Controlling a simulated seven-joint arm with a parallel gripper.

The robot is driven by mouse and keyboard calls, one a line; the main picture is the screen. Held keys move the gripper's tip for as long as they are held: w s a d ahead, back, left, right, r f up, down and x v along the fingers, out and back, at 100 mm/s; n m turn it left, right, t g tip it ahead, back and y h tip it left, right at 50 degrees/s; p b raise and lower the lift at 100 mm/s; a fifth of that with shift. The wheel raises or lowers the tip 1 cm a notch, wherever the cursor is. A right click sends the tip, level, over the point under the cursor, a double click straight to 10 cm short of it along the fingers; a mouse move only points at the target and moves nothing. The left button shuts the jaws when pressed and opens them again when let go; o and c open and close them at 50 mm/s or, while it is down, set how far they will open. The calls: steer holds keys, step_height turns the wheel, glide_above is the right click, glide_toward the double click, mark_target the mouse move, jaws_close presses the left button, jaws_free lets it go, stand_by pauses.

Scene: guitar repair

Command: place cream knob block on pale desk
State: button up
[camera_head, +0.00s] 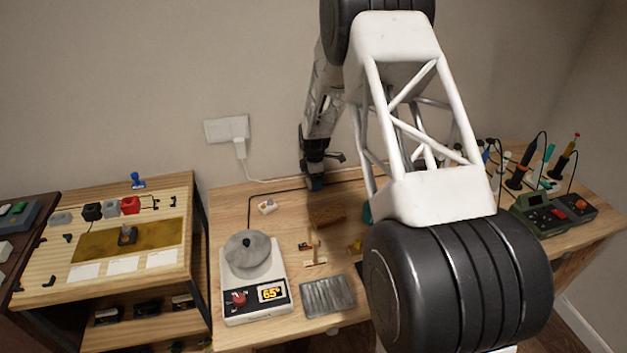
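A small cream block (267,206) with a darker mark on top lies on the back left of the middle wooden desk (225,205); it looks like the cream knob block, but it is too small to be sure. My gripper (316,177) points down at the back of this desk, to the right of the cream block and apart from it. A small bluish thing shows at its tip; I cannot tell whether the gripper holds it. The fingers are too small and dark to read. Another pale wooden desk (45,262) stands at the left.
A hot plate (240,305) reading about 65 stands at the front left of the middle desk. Soldering tools (550,215) crowd the right. My arm hides much of the desk's right half.

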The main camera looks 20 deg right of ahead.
step_height(320, 180, up, 12)
stand_by(0.6)
steer(key=shift+f, duration=0.1)
stand_by(0.4)
steer(key=s+a+r+m+t, duration=0.15)
steer(key=s+r+m, duration=0.25)
steer(key=s+r, duration=0.7)
steer(key=s+a+r+m, duration=0.3)
steer(key=s+r+m, duration=0.2)
steer(key=s+r, duration=0.7)
steer(key=s+a+m+t, duration=0.1)
steer(key=s+m, duration=0.8)
steer(key=s, duration=2.3)
steer(key=shift+s+a, duration=0.15)
steer(key=shift+a, duration=0.5)
